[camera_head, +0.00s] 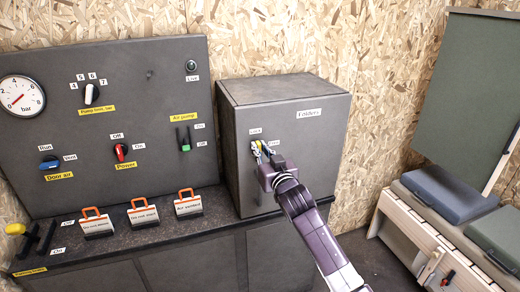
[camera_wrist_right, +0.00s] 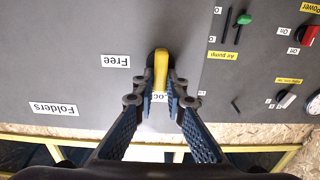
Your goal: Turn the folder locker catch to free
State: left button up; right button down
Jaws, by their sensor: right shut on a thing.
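The folder locker (camera_head: 298,140) is a grey box with a "Folders" label, standing on the counter's right end. Its yellow catch (camera_head: 256,146) is on the front face, partly hidden by my gripper. In the wrist view the catch (camera_wrist_right: 161,66) is a yellow lever pointing at the "Lock" label (camera_wrist_right: 159,97), which is partly covered. The "Free" label (camera_wrist_right: 115,61) lies to one side, apart from the lever. My right gripper (camera_head: 264,153) is shut on the catch, with a finger on each side of the lever. My left gripper is not in view.
A grey panel (camera_head: 140,125) with a gauge, knobs and switches stands left of the locker. Orange-handled tags (camera_head: 143,214) stand on the counter below it. A bench with cushions (camera_head: 450,193) is at the right.

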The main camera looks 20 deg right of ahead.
jog(key=shift+m, duration=0.3)
jog(key=m, duration=0.1)
jog(key=m+p, duration=0.1)
jog(key=m, duration=0.1)
jog(key=m+p, duration=0.1)
jog(key=shift+d+m, duration=0.3)
jog(key=shift+m, duration=0.1)
jog(key=shift+d+f+m+p, duration=0.2)
jog(key=shift+m+p, duration=0.35)
jog(key=shift+m, duration=1.55)
jog(key=shift+d+f+m+p, duration=0.1)
jog(key=shift+f+m+p, duration=0.35)
jog(key=shift+m, duration=1.65)
jog(key=shift+d+f+m+p, duration=0.15)
jog(key=shift+m+p, duration=0.5)
jog(key=shift+m, duration=1.45)
